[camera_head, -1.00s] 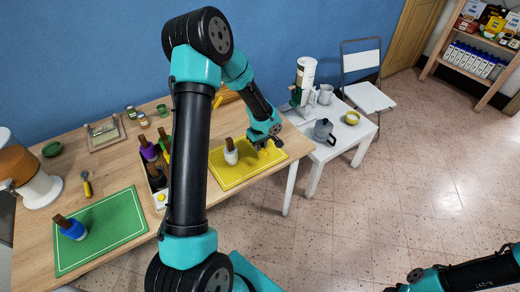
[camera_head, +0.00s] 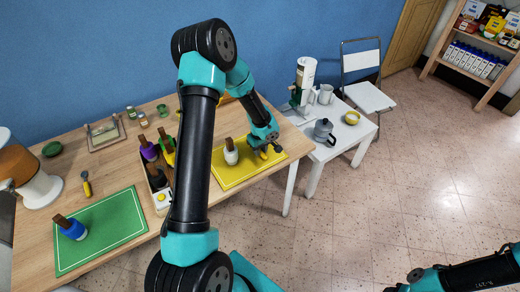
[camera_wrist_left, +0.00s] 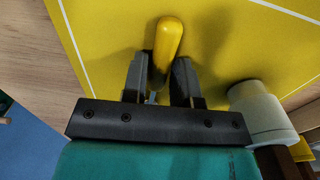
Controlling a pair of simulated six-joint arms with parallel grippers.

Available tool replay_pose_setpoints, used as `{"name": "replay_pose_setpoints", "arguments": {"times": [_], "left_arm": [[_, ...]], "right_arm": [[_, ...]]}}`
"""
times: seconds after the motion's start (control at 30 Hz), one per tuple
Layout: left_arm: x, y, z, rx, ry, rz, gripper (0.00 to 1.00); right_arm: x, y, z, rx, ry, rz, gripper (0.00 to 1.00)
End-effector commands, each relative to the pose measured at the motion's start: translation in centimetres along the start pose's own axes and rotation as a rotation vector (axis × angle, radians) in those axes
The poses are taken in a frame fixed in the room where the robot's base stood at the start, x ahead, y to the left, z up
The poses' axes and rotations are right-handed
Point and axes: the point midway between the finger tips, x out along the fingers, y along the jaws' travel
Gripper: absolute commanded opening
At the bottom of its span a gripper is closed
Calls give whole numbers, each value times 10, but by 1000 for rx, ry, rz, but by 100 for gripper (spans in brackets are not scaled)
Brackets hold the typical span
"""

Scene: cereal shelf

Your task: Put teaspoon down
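The teaspoon's yellow handle (camera_wrist_left: 167,45) shows in the left wrist view, pointing away between the fingers of my left gripper (camera_wrist_left: 161,75). The fingers sit close on both sides of it and look shut on it. A sliver of metal shows at its near end; the bowl is hidden. In the head view my left gripper (camera_head: 268,148) is low over the yellow mat (camera_head: 225,175), towards its right end. I cannot tell whether the handle touches the mat. My right arm enters at the bottom right of the head view; its gripper (camera_head: 391,289) is mostly cut off.
A white pot with a brown top (camera_head: 230,152) stands on the mat close left of my left gripper. It also shows in the wrist view (camera_wrist_left: 260,112). A holder with utensils (camera_head: 160,190) and a green mat (camera_head: 103,230) lie further left. A white side table (camera_head: 345,128) stands right.

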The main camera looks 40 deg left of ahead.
Motion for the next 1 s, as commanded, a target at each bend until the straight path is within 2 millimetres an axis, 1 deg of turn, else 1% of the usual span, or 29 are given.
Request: {"name": "replay_pose_setpoints", "arguments": {"times": [0.03, 0.17, 0.43, 0.57, 0.67, 0.77, 1.0], "left_arm": [[0, 0, 0, 0, 0, 0, 32], [0, 0, 0, 0, 0, 0, 44], [-1, 0, 0, -1, 0, 0, 45], [-7, 0, 0, -1, 1, 0, 45], [-17, 1, -1, -2, 3, 2, 45], [-32, 1, 0, -1, 3, 3, 45], [-78, 1, 0, -1, 3, 4, 45]], "right_arm": [[0, 0, 0, 0, 0, 0, 43], [0, 0, 0, 0, 0, 0, 43], [0, 0, 0, 0, 0, 0, 43], [0, 0, 0, 0, 0, 0, 43], [0, 0, 0, 0, 0, 0, 43], [0, 0, 0, 0, 0, 0, 43], [0, 0, 0, 0, 0, 0, 43]]}}
